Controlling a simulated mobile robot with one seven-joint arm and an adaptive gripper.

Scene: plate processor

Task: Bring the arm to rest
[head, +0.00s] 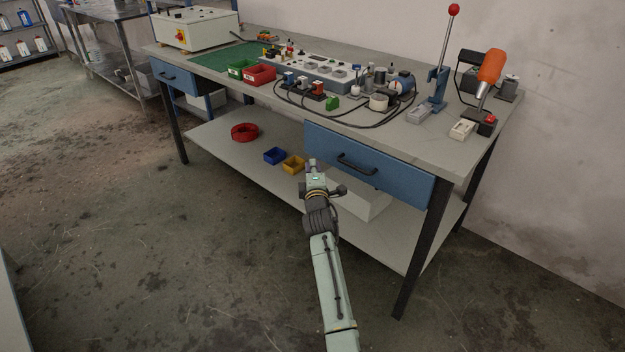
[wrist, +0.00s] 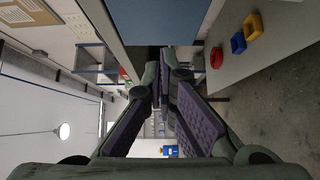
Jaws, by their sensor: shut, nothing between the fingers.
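My gripper (head: 312,164) is in front of the workbench (head: 420,150), near its blue drawer and over the front of the lower shelf as seen in the head view. My arm reaches up to it from the bottom of the picture. In the wrist view my gripper (wrist: 164,62) has its two dark padded fingers closed together, with nothing between them. The fingers hide part of the scene behind them there.
On the lower shelf (head: 215,135) lie a red coil (head: 244,132), a blue bin (head: 275,156) and a yellow bin (head: 293,165). The blue drawer (head: 370,167) is close to my gripper. The benchtop is crowded. Open floor (head: 180,260) lies to the left.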

